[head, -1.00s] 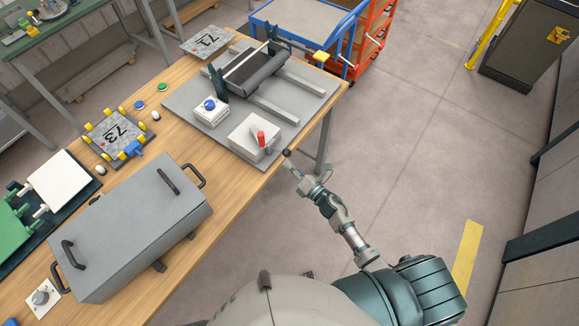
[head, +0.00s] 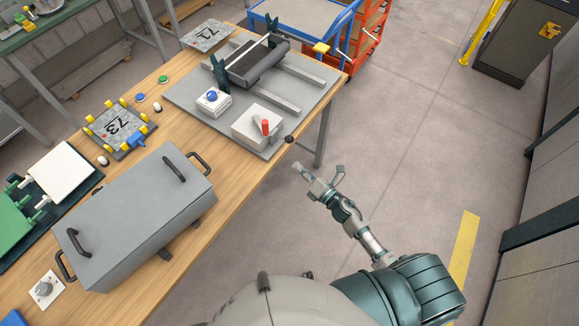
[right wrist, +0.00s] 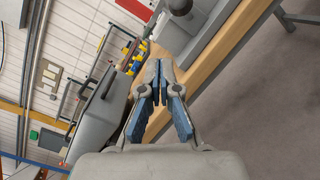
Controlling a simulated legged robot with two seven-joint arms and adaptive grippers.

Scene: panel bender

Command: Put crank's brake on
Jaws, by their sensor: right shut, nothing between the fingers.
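The panel bender, with a dark roller (head: 258,66), stands on a grey base plate at the far end of the wooden table. On its near side is a white box (head: 250,128) with a red-handled lever (head: 265,127). A dark round knob (head: 289,139) sits at the plate's near right corner; a grey ball (right wrist: 179,6) shows at the top of the right wrist view. I cannot tell which part is the crank's brake. My right gripper (head: 298,167) is shut and empty, off the table edge, just below and apart from the knob. It also shows in the right wrist view (right wrist: 159,78).
A second white box with a blue knob (head: 212,97) stands left of the red lever.

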